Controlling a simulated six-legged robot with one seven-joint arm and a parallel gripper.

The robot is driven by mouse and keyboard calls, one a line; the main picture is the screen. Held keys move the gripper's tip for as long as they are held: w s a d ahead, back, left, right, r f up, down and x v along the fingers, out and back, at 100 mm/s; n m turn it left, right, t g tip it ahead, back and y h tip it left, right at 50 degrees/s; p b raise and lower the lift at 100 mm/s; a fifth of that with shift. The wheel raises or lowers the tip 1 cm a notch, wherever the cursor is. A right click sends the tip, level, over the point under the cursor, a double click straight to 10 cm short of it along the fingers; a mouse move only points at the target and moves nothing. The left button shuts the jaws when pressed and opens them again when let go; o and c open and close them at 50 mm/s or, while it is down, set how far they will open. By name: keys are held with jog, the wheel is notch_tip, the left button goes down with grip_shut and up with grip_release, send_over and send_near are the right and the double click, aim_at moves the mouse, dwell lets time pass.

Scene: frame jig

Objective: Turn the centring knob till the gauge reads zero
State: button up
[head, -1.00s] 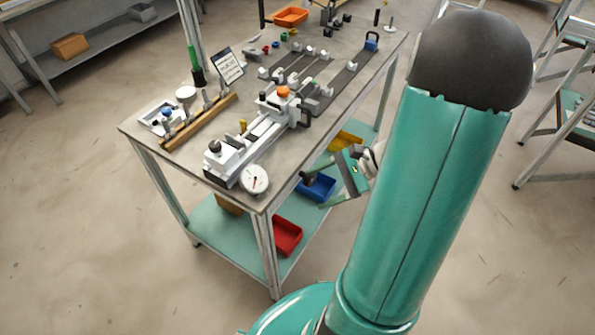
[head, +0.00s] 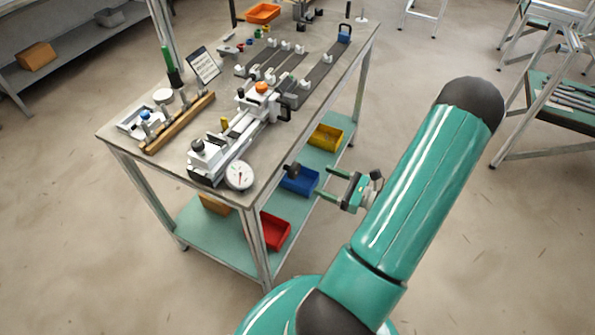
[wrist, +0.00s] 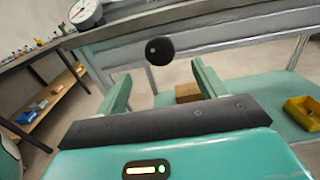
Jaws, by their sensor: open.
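The dial gauge (head: 239,175) has a white face and hangs at the near end of the grey fixture; its reading is too small to tell. Part of it also shows at the upper left of the wrist view (wrist: 86,12). A round black knob (wrist: 160,50), seemingly the centring knob, sticks out at the table's side. My gripper (head: 322,184) is open and empty beside the table. In the wrist view the knob appears between and beyond its green fingers (wrist: 160,70), apart from them.
The table edge (wrist: 190,28) runs above the knob. Blue (head: 300,180), red (head: 275,230) and yellow (head: 326,137) bins sit on the lower shelf. A wooden rack (head: 178,123) and other fittings occupy the tabletop. The floor right of the table is open.

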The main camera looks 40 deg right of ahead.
aim_at(298, 170)
jog(key=x, duration=0.9)
jog(key=shift+w+a, duration=0.2)
jog(key=c, duration=0.9)
